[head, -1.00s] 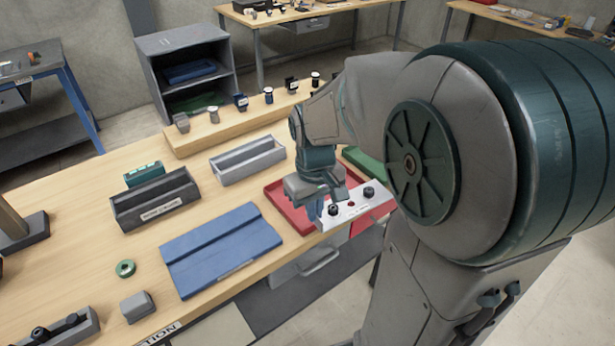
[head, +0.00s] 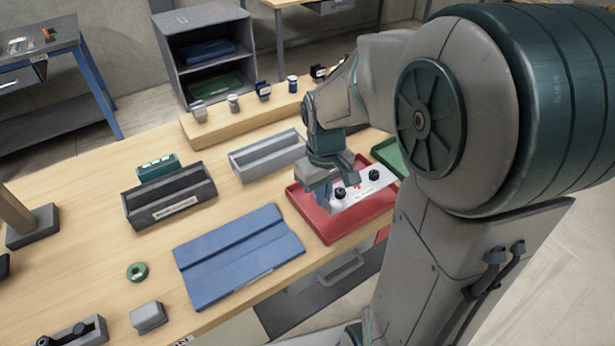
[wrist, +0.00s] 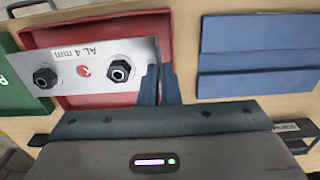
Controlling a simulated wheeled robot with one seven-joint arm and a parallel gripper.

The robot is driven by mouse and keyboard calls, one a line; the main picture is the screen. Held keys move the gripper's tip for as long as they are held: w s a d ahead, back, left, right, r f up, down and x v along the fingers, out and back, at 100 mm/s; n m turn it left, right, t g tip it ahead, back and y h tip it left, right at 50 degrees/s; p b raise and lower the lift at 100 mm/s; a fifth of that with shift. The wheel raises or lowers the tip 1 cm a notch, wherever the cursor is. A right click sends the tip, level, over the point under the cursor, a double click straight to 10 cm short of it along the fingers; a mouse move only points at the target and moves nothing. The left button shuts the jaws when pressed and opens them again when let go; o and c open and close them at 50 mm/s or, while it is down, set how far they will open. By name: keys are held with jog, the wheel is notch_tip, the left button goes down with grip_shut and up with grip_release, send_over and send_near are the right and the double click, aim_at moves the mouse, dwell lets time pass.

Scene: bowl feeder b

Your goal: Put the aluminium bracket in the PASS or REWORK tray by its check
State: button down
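The aluminium bracket (head: 360,188) is a flat silvery plate with two black nuts or knobs and a red mark between them; it also shows in the wrist view (wrist: 110,68), with a label reading "AL 4 mm". My gripper (head: 325,190) is shut on one end of it; its fingers show in the wrist view (wrist: 160,85). The bracket is over the red tray (head: 335,230), seemingly above its floor; the exact gap cannot be told. The green tray (head: 388,155) is beside the red one, partly hidden by my arm; the bracket's far end reaches towards it.
A blue folded-looking plate (head: 240,255) lies left of the red tray. A grey bin (head: 268,157) and a dark bin (head: 170,200) stand behind. A green ring (head: 137,272) and a grey block (head: 148,317) are at front left. Bare wood lies between them.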

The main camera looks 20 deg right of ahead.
jog(key=w+f, duration=0.1)
jog(key=w, duration=0.2)
jog(key=w+f, duration=0.1)
jog(key=shift+w+a+f, duration=0.15)
jog(key=shift+a+f, duration=0.2)
notch_tip(320, 180, down, 4)
jog(key=shift+r+p, duration=0.1)
jog(key=shift+p, duration=0.4)
jog(key=shift+f+b, duration=0.65)
jog(key=c, duration=1.6)
grip_release()
jog(key=shift+c, duration=0.2)
jog(key=shift+r, duration=0.1)
